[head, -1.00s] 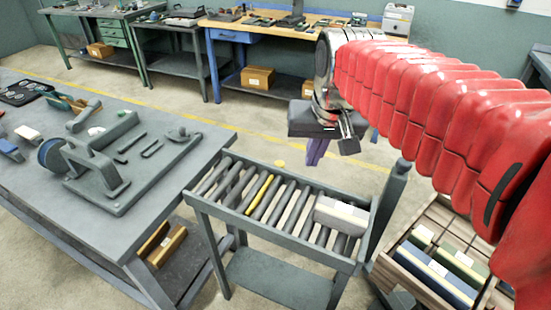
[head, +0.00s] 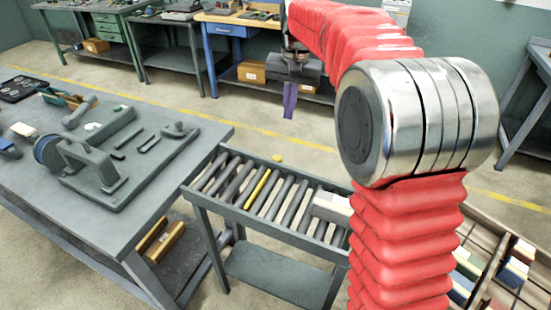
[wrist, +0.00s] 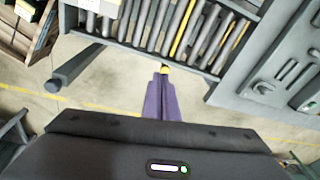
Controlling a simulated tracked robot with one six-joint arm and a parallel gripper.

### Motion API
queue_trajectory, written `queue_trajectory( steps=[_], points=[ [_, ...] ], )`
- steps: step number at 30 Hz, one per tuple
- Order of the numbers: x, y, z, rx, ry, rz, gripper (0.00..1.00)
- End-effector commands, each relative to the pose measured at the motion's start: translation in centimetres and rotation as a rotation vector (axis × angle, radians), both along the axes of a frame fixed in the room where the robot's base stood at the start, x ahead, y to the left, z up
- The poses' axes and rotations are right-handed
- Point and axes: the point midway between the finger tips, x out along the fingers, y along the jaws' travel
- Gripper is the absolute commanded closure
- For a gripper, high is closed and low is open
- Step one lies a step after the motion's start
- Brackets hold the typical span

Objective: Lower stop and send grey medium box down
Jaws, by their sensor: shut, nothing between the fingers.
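The grey box (head: 330,205) with a pale top lies on the right part of the roller conveyor (head: 215,207). My arm partly hides it, and its edge shows at the top of the wrist view (wrist: 100,6). A yellow bar (head: 258,188) crosses the rollers left of the box; I cannot tell whether it is the stop. My gripper (head: 289,113) has purple fingers, shut and empty, pointing down beyond that far edge.
A grey workbench (head: 150,190) with a fixture (head: 110,160) stands left of the conveyor. A wooden crate (head: 500,225) with several boxes is at the right, partly behind my arm. Floor behind the conveyor is clear.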

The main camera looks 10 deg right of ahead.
Motion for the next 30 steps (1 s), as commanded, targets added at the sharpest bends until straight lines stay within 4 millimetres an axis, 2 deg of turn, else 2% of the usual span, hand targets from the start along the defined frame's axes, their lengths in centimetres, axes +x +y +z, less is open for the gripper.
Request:
queue_trajectory(
  steps=[6, 15, 24, 30],
  points=[
    [4.0, 0.0, -2.9, 0.012, 0.049, -0.049, 1.0],
    [8.5, 0.0, -7.6, 0.024, 0.114, -0.116, 1.0],
    [11.9, 0.0, -13.2, 0.032, 0.178, -0.184, 1.0],
    [13.4, 0.0, -16.9, 0.035, 0.217, -0.225, 1.0]
  ],
)
